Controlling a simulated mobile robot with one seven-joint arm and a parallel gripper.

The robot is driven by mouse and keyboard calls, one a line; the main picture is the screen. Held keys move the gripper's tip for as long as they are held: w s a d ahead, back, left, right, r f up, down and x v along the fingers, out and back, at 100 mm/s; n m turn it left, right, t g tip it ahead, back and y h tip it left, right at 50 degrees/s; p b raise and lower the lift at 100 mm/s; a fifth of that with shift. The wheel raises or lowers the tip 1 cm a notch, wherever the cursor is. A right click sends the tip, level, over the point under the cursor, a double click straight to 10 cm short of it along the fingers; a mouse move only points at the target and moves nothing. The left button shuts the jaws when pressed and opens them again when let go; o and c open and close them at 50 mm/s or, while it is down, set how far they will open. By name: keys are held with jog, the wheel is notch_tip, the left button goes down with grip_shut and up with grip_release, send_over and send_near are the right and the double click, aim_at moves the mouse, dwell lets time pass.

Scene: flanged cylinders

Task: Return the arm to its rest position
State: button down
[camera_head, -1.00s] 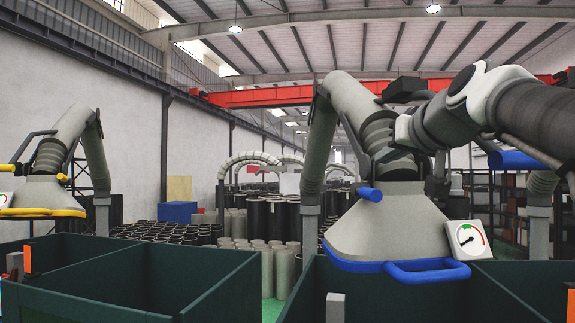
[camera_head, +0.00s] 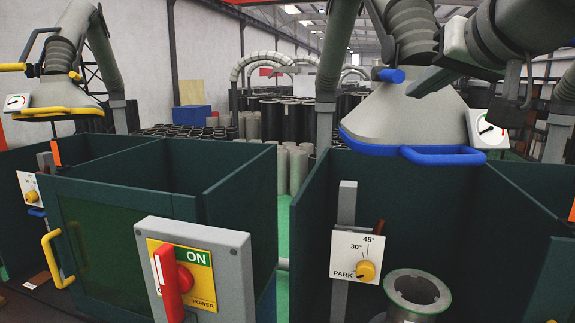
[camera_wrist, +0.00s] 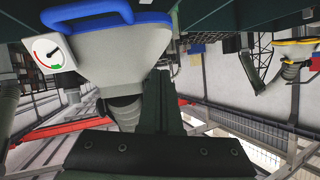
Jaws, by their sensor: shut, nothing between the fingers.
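My gripper (camera_head: 412,92) shows at the upper right of the head view, at the end of my grey and white arm. Its dark fingers are together and point left, in front of the grey extraction hood (camera_head: 400,115) with a blue handle (camera_head: 440,155). Whether they touch the hood cannot be told. In the wrist view the closed fingers (camera_wrist: 160,80) rise from a dark bolted bar, beside the hood (camera_wrist: 115,65), which appears upside down. The fingers hold nothing. Part of my arm is cut off by the picture's edge.
Dark green open-topped bins (camera_head: 235,180) stand below. A grey box with a red ON switch (camera_head: 172,283) is in front. A dial panel marked PARK (camera_head: 357,256) and a flanged cylinder (camera_head: 418,292) are at right. A yellow-rimmed hood (camera_head: 45,95) hangs at left.

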jog(key=s+a+f+g, duration=0.1)
jog(key=s+f, duration=0.4)
jog(key=f, duration=0.6)
jog(key=s+a+f+g+h, duration=0.1)
jog(key=s+f+g, duration=0.3)
jog(key=f, duration=0.7)
jog(key=s+a+f+n+g, duration=0.1)
jog(key=s+f, duration=0.5)
jog(key=f, duration=0.6)
jog(key=shift+s+a+g+h, duration=0.3)
jog(key=shift+s+a+g, duration=0.1)
jog(key=shift+a+g, duration=0.5)
